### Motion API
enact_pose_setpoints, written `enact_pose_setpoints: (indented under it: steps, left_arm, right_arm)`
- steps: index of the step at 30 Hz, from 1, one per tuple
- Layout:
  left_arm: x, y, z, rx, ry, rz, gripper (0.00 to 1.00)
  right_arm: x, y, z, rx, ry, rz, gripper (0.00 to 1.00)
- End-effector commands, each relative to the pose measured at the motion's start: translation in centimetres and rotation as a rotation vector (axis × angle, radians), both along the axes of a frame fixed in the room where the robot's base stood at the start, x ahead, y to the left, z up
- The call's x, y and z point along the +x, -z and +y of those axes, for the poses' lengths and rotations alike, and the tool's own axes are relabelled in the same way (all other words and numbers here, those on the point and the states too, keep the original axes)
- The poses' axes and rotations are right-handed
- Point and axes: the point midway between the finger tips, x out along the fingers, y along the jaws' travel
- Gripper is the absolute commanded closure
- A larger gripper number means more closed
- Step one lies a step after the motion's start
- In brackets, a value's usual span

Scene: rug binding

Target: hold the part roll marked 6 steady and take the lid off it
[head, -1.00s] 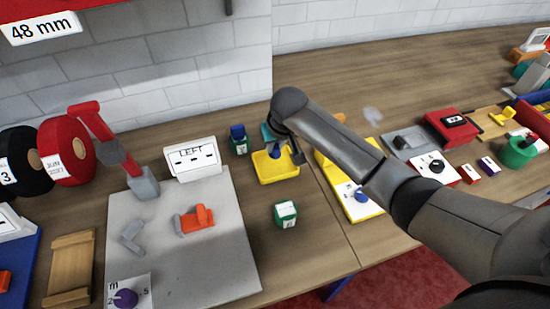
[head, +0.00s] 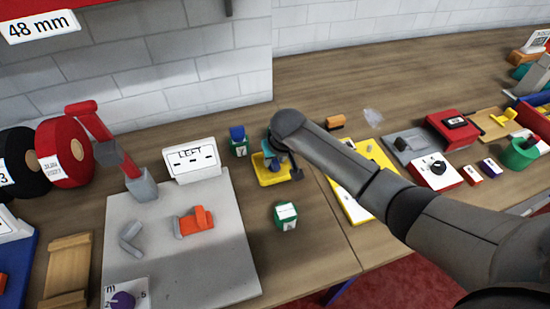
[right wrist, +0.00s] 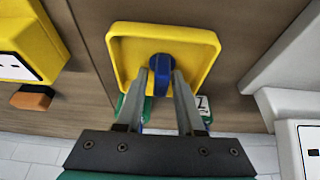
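A green and white part roll (head: 286,216) stands upright at the right of the grey mat, with a pale top and no blue lid on it; its label is too small to read surely. A blue knobbed lid (right wrist: 161,72) lies in the yellow tray (right wrist: 122,50), which also shows in the head view (head: 268,181). My right gripper (right wrist: 163,78) is over the tray with its fingers apart, one on each side of the blue lid. The head view also shows this right gripper (head: 283,164). My left gripper is out of view.
A second green and white roll (head: 240,148) with a blue top stands behind the tray, close to my right gripper. The grey mat (head: 180,265) holds an orange clamp (head: 194,221). A yellow board (head: 376,156) lies to the right. Bare table surrounds the lidless roll.

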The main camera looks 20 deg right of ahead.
Motion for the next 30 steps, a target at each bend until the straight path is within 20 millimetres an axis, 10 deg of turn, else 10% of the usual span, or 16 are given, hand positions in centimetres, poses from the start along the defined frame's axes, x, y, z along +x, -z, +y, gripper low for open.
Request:
enact_pose_setpoints:
  steps: [14,30]
  left_arm:
    - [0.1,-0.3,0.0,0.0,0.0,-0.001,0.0]
    - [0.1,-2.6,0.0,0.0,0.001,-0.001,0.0]
  right_arm:
    - [-0.2,-0.8,0.0,0.0,0.0,0.0,0.5]
    - [-3.6,-9.1,-0.2,0.0,-0.001,0.0,0.5]
